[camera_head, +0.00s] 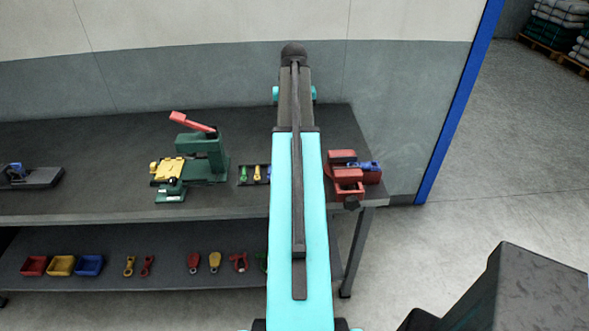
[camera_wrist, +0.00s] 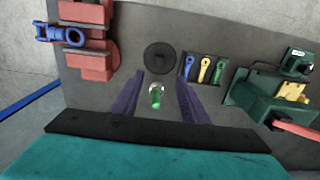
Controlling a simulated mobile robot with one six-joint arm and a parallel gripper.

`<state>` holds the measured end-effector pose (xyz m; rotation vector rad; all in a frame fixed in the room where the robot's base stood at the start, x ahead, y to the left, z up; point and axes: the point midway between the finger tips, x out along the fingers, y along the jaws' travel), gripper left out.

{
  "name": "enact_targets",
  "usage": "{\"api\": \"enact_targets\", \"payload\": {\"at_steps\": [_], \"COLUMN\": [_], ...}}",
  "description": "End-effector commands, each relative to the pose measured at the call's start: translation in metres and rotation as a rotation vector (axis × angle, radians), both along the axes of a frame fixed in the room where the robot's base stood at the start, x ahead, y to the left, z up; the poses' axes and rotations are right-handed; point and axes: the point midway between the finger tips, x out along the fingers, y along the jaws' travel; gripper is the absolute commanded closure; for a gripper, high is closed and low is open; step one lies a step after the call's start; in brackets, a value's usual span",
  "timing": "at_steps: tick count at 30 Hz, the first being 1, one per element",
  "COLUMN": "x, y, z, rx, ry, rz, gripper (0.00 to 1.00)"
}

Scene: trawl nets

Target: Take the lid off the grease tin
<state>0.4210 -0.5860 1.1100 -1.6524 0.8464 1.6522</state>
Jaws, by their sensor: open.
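In the wrist view a dark round disc (camera_wrist: 160,57) with a small centre lies flat on the bench; it looks like the lidded grease tin seen from above. I cannot make out a seam between lid and tin. My gripper (camera_wrist: 160,81) is open, its two purple fingers apart and just short of the disc. A small pale and green upright item (camera_wrist: 156,96) shows between the fingers; I cannot tell what it is or whether they touch it. In the head view my arm hides the disc and the gripper.
A red vise (camera_head: 343,174) holding a blue shackle (camera_head: 363,166) stands at the bench's right end. A green press (camera_head: 205,155) with a red handle and yellow fitting stands left. A dark tray (camera_wrist: 203,72) with coloured tools lies beside the disc.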

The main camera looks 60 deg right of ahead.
Motion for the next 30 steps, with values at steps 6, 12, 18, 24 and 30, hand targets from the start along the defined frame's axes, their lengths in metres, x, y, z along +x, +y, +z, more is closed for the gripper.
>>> {"api": "enact_targets", "payload": {"at_steps": [6, 12, 18, 24, 30], "x": [-0.001, -0.001, -0.001, -0.001, -0.001], "y": [0.000, 0.000, 0.000, 0.000, -0.001], "z": [-0.026, -0.046, -0.066, -0.078, -0.079], "rx": [0.001, 0.000, 0.000, 0.000, 0.000], "ry": [0.001, 0.000, 0.000, 0.000, 0.000], "rz": [0.000, 0.000, -0.001, -0.001, -0.002], "gripper": [0.59, 0.59, 0.59, 0.59, 0.59]}}
